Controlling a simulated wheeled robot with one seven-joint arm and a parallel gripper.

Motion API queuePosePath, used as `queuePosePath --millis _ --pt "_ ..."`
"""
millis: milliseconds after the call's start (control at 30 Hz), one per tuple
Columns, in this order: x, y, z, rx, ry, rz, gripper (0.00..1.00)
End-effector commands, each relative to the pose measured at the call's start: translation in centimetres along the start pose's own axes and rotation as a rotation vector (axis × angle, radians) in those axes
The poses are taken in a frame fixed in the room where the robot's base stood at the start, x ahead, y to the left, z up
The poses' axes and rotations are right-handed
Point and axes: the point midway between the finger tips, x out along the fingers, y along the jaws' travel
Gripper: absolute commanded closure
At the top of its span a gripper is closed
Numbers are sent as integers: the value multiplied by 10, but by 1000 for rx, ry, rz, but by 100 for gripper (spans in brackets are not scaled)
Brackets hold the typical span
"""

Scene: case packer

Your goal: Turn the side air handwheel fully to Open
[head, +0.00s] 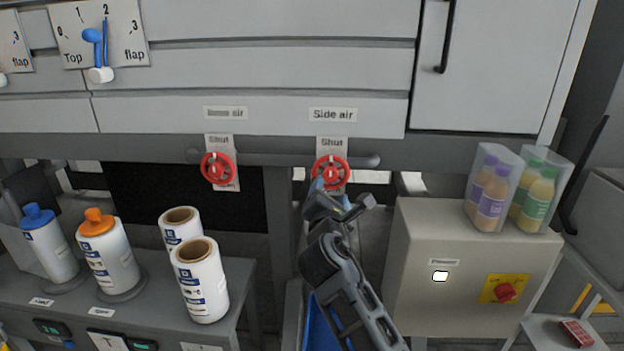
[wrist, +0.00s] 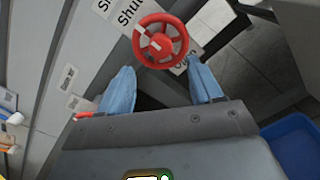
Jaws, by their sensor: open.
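The side air handwheel (head: 330,172) is a red wheel below the "Side air" label (head: 333,114), with a "Shut" plate (head: 332,143) above it. In the wrist view the red wheel (wrist: 160,41) is ahead of my fingertips, with part of a plate showing beyond it. My gripper (head: 335,190) is just below and in front of the wheel in the head view. In the wrist view its two blue fingers (wrist: 163,85) are spread apart with nothing between them. The lower part of the wheel's plate is partly hidden by my gripper in the head view.
A second red handwheel (head: 217,168) is to the left. A grey box (head: 420,255) with bottles in clear packs (head: 492,188) on top stands to the right. Bottles and rolls stand on a grey bench (head: 130,320) at the left. A blue bin (wrist: 297,145) is low down.

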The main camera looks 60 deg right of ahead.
Motion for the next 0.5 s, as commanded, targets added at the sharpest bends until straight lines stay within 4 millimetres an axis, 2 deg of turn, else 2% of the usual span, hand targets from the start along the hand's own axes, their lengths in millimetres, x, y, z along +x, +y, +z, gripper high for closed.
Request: queuePosePath --millis 300,500 --pt "45 0 1 2 1 1 35" --pt "67 0 0 3 2 1 35"
